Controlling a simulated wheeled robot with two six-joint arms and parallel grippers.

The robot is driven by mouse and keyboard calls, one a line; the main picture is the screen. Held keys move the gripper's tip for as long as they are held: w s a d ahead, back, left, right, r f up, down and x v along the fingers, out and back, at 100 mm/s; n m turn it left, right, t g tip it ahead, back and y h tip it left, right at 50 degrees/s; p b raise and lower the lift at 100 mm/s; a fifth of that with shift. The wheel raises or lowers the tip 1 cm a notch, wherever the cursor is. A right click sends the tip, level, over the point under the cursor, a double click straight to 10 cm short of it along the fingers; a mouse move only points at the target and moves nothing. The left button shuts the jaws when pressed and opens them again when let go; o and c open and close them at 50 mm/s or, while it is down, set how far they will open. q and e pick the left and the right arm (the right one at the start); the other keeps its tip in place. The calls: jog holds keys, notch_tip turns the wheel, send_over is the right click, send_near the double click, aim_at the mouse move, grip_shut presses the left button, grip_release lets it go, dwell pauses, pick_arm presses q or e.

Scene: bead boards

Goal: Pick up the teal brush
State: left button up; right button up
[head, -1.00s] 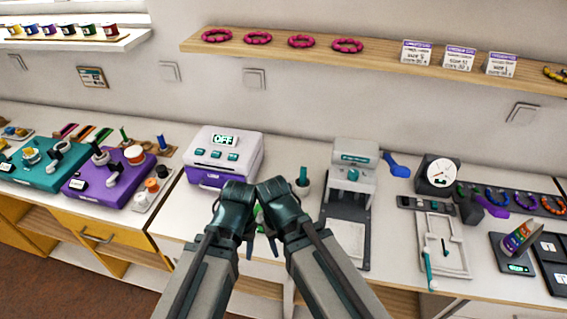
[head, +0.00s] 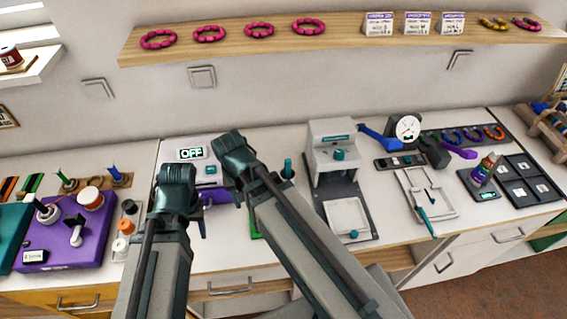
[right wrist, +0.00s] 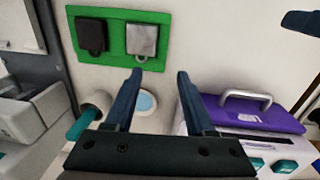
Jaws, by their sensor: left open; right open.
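A slim teal brush (head: 426,221) lies over the front edge of a white tray (head: 447,210) at the right of the head view. A separate teal handle (head: 288,169) stands in a small cup behind my right arm; in the right wrist view it leans from a white cup. My left gripper (head: 201,228) is open, pointing down before the purple-and-white machine, well left of the brush. My right gripper (right wrist: 159,75) is open and empty over the white counter, also left of the brush; its arm largely hides it in the head view.
A grey press (head: 333,150) stands between my right arm and the tray. A glue bottle (head: 486,169) and a dark compartment tray (head: 528,180) are to the tray's right. A dial gauge (head: 405,128) is behind. A green board (right wrist: 120,37) lies near my right gripper.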

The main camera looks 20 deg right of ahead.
pick_arm(q)
notch_tip(320, 180, up, 11)
jog(key=p, duration=0.9)
pick_arm(e)
jog(key=w+d+r+m+y, duration=0.1)
jog(key=w+d+r+m, duration=0.35)
jog(key=d+m, duration=0.45)
jog(key=w+d+r+m, duration=0.3)
jog(key=d+r+m, duration=0.3)
jog(key=d+m, duration=0.25)
jog(key=b, duration=0.9)
send_over(288, 175)
jog(key=shift+m, duration=0.25)
jog(key=f, duration=0.8)
jog(key=shift+d+f, duration=0.2)
jog(key=shift+f, duration=0.1)
pick_arm(q)
notch_tip(288, 175, down, 9)
notch_tip(288, 175, down, 5)
jog(key=b, duration=0.5)
jog(key=shift+f, duration=0.2)
pick_arm(e)
jog(key=f, duration=0.5)
jog(key=shift+w+a+f, duration=0.1)
jog(key=shift+w+f, duration=0.05)
jog(key=shift+w, duration=0.25)
pick_arm(q)
jog(key=shift+r, duration=0.1)
pick_arm(e)
grip_shut()
